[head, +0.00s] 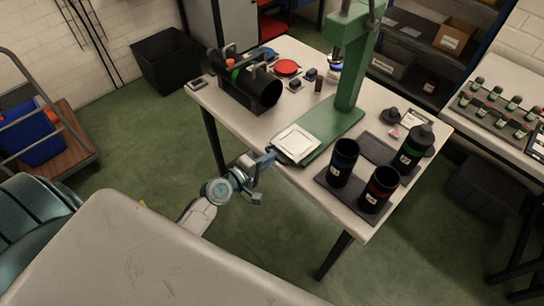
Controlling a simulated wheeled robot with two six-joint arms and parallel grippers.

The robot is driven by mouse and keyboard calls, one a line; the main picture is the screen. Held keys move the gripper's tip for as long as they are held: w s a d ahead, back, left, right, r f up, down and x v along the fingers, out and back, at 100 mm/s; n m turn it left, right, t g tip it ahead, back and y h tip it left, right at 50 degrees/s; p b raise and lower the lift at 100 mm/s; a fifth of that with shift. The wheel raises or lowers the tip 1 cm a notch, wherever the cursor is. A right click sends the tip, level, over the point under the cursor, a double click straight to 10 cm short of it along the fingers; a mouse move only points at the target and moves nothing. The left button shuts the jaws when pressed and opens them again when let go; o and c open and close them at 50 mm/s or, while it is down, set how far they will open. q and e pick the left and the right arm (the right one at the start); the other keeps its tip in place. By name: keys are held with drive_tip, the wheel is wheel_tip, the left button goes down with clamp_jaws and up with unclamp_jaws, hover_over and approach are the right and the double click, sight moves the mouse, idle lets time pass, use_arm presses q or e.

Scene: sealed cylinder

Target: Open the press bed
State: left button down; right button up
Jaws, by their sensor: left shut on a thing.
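The green press (346,75) stands on the table, its column rising from a green base. The press bed (297,143), a pale square plate with a dark frame, lies at the front end of that base, at the table's near edge. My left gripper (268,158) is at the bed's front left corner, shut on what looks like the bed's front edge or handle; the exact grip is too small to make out. My right gripper is not in view.
Dark open cylinders (343,163) stand on a mat (335,190) at the table's near right. A large black cylinder (266,90) lies in a holder at the left. A red lid (286,67) lies behind it.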

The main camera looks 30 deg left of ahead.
use_arm(q)
drive_tip(key=c, duration=1.8)
unclamp_jaws()
drive_tip(key=shift+o, duration=0.2)
drive_tip(key=b+v, duration=0.1)
drive_tip(key=v, duration=0.9)
drive_tip(key=shift+s+b, duration=0.3)
drive_tip(key=shift+s, duration=0.05)
drive_tip(key=shift+a, duration=0.15)
drive_tip(key=s+a+f+m+g+y, duration=0.2)
drive_tip(key=s+a+f, duration=0.1)
drive_tip(key=f, duration=0.8)
drive_tip(key=s+a+f+m+g+y, duration=0.1)
drive_tip(key=s+a+f+m+g, duration=0.15)
drive_tip(key=f, duration=0.85)
drive_tip(key=s+a+f+m+g+y, duration=0.1)
drive_tip(key=s+a+f+g+y, duration=0.15)
drive_tip(key=f, duration=0.85)
drive_tip(key=s+d+f+m+g, duration=0.2)
drive_tip(key=s+f+m+g, duration=0.1)
drive_tip(key=s+f, duration=0.6)
drive_tip(key=s+d+f+m+g, duration=0.3)
drive_tip(key=s+f+m, duration=0.3)
drive_tip(key=s, duration=1.1)
wheel_tip(320, 180, down, 4)
drive_tip(key=shift+s+f+g+y, duration=0.2)
drive_tip(key=shift+s+g+y, duration=0.05)
drive_tip(key=shift+g+y, duration=0.1)
